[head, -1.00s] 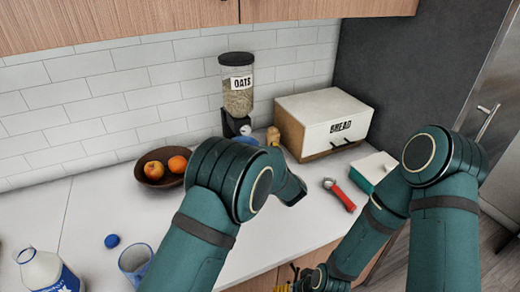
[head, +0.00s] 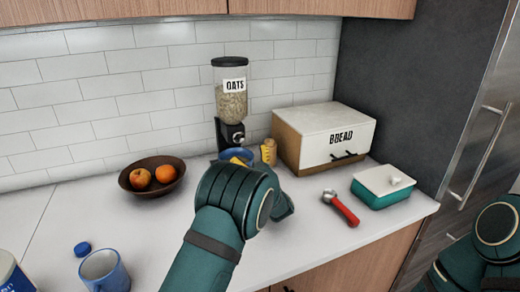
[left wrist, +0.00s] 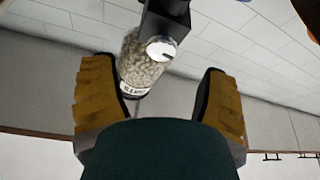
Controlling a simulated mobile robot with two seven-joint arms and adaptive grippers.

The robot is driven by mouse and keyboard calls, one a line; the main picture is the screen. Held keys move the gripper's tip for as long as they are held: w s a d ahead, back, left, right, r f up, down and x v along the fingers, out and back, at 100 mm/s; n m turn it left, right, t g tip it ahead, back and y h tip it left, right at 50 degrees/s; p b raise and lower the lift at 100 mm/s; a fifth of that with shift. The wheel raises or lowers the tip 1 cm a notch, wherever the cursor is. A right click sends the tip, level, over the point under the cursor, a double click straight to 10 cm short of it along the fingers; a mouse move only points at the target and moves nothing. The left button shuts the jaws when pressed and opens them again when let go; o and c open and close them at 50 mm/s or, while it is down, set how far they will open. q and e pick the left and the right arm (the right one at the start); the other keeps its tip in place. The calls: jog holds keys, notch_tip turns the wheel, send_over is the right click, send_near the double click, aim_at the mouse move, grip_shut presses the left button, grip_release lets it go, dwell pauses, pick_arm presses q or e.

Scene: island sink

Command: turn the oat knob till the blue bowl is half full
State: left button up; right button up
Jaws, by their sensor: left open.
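The oat dispenser (head: 231,100) stands upright against the tiled wall, its clear jar holding oats. In the left wrist view the jar (left wrist: 143,68) appears upside down, with the round silver knob (left wrist: 161,48) facing me. The blue bowl (head: 228,154) is under the dispenser; my left arm hides most of it, and its fill is not visible. My left gripper (left wrist: 157,75) is open and empty, its yellow fingers apart on either side of the knob's line of sight, short of the knob. In the head view only a bit of yellow finger shows over the bowl. My right gripper is out of view.
A bread box (head: 322,137) and a small tan item (head: 268,152) stand right of the dispenser. A fruit bowl (head: 152,174) is to the left. A red-handled tool (head: 341,207), a teal butter dish (head: 382,187) and a blue mug (head: 104,270) sit on the counter.

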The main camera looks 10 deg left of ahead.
aim_at(240, 140)
pick_arm(q)
jog(key=x, duration=0.7)
jog(key=shift+w+a+r, duration=0.1)
jog(key=shift+a+r, duration=0.05)
jog(key=shift+a, duration=0.15)
